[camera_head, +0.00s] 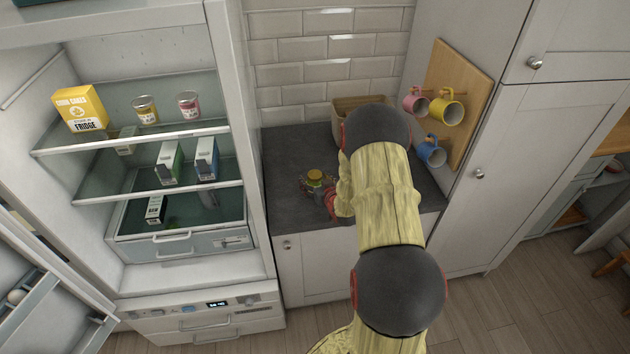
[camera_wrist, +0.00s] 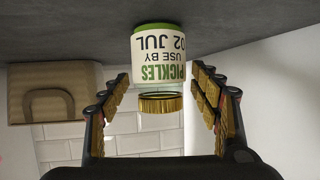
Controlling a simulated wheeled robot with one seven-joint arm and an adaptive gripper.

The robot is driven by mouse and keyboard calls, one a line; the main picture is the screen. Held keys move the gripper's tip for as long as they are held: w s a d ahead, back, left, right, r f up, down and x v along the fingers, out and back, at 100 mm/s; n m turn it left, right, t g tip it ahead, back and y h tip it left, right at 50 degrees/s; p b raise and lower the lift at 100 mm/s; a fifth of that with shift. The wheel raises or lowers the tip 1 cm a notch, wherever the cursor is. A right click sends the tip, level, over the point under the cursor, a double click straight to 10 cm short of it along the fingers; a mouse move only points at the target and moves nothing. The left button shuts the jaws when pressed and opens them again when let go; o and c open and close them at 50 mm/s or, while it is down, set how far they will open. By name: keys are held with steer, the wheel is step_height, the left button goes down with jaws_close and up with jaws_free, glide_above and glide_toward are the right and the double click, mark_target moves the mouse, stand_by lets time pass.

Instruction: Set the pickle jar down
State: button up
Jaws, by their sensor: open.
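The pickle jar (camera_wrist: 158,62) has a cream label reading PICKLES, USE BY 02 JUL, a green band and a gold lid. It stands upright on the slate worktop (camera_wrist: 60,30), which lies at the top of the inverted wrist view. The jar also shows small in the head view (camera_head: 315,177). My gripper (camera_wrist: 160,78) is open, with its padded fingers on either side of the jar, apparently with gaps between them and it. In the head view my gripper (camera_head: 320,186) is at the jar and partly hides it.
A tan container (camera_wrist: 45,105) stands on the worktop by the tiled wall; my arm partly hides it in the head view (camera_head: 350,104). An open fridge (camera_head: 212,150) with several packages is at left. Mugs hang on a wooden board (camera_head: 468,75) at right.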

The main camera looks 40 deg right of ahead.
steer(key=shift+r, duration=0.15)
steer(key=shift+s+r, duration=0.15)
steer(key=p+v, duration=0.1)
steer(key=v, duration=0.9)
steer(key=s+a+r+n+g+y, duration=0.15)
steer(key=a+r+g, duration=0.25)
steer(key=a+r, duration=1.4)
steer(key=s+a+r+n+g+y, duration=0.1)
steer(key=s+a+r, duration=0.3)
steer(key=s+a, duration=0.4)
steer(key=s+a+r+n+g+y, duration=0.1)
steer(key=s+a+r+g+y, duration=0.1)
steer(key=s+a+r, duration=0.2)
steer(key=s+a, duration=0.3)
steer(key=s, duration=0.5)
steer(key=shift+a+r, duration=0.35)
steer(key=shift+r, duration=0.05)
steer(key=shift+f+n, duration=0.1)
steer(key=shift+n, duration=0.15)
